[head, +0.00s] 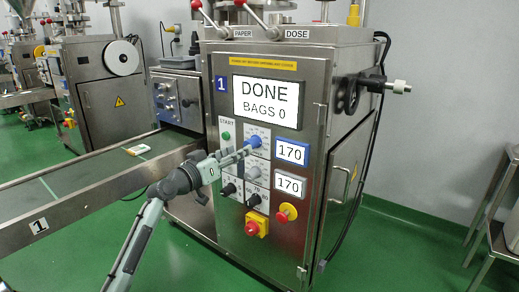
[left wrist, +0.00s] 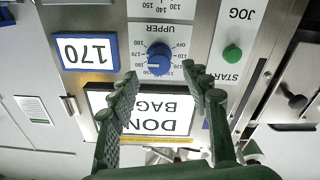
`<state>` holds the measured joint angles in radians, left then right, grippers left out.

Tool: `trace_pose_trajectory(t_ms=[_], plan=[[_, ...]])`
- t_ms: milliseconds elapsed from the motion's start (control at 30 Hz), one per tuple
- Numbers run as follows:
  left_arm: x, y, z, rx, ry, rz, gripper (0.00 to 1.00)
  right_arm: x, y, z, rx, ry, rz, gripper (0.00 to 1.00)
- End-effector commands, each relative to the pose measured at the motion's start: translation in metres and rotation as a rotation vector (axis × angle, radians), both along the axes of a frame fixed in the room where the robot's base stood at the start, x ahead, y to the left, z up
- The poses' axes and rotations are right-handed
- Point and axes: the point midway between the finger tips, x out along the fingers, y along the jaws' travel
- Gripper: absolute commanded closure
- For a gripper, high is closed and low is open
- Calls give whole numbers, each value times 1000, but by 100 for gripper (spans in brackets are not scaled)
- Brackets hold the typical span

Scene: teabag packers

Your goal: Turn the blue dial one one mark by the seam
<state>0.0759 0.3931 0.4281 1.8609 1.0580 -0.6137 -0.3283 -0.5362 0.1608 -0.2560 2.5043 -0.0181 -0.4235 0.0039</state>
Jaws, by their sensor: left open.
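The blue dial (head: 255,141) is on the front panel of the steel machine marked 1. In the left wrist view the dial (left wrist: 159,58) appears upside down under the label UPPER, with a ring of numbers around it; a light pointer line faces left, but its exact mark is too small to tell. A blue-framed display (head: 291,152) beside it reads 170. My left gripper (head: 243,153) is in front of the panel. In the left wrist view its open fingers (left wrist: 160,73) lie on either side of the dial, and contact cannot be told. My right gripper is not in view.
A green START button (left wrist: 232,53) is close to one finger. A grey dial (head: 253,172) and grey-framed display (head: 289,185) are below. A red stop button (head: 286,213) and red-yellow switch (head: 257,224) are lower.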

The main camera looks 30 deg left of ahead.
Motion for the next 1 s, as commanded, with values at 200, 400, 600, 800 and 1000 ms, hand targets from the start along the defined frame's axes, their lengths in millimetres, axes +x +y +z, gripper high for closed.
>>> trace_pose_trajectory(t_ms=[200, 400, 600, 800, 1000], plan=[[37, -4, 0, -2, 1, -2, 52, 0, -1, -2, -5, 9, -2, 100], [54, -5, -1, 1, 3, -2, 52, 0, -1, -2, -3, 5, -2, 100], [56, -6, -1, 2, 4, -2, 52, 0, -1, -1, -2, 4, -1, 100], [56, -6, -1, 1, 4, -2, 66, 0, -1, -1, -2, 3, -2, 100], [55, -6, -1, 1, 4, -2, 90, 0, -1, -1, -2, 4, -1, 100]])
